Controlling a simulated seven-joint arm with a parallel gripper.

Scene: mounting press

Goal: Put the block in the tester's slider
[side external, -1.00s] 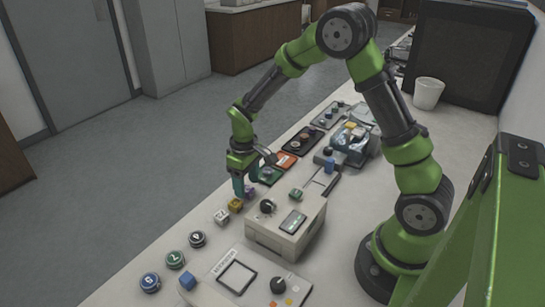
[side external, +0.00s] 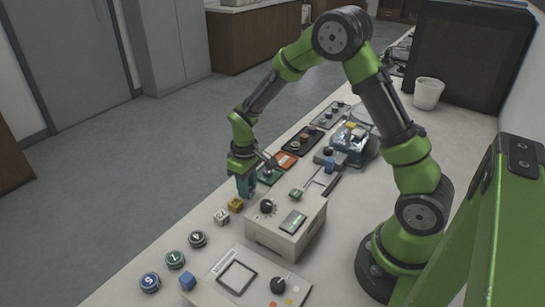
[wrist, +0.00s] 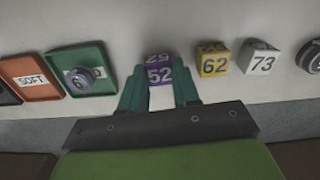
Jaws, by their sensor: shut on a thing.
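A purple block (wrist: 159,76) marked 52 sits between the teal fingers of my gripper (wrist: 159,88) in the wrist view. My gripper is shut on it. In the side view my gripper (side external: 246,188) points down at the bench, and its fingers largely hide the purple block. I cannot tell whether the block is lifted. A beige box (side external: 286,228) with a dark knob and a green display stands in front of my gripper to the right. A flat grey frame with a slot (side external: 322,181) lies behind it. I cannot tell which part is the tester's slider.
A yellow block (wrist: 213,60) marked 62 and a white block (wrist: 260,58) marked 73 stand in a row to the right. A green tray (wrist: 97,55) with a round piece and an orange SOFT tray (wrist: 30,75) lie to the left. Round numbered pieces (side external: 175,260) lie nearer the camera.

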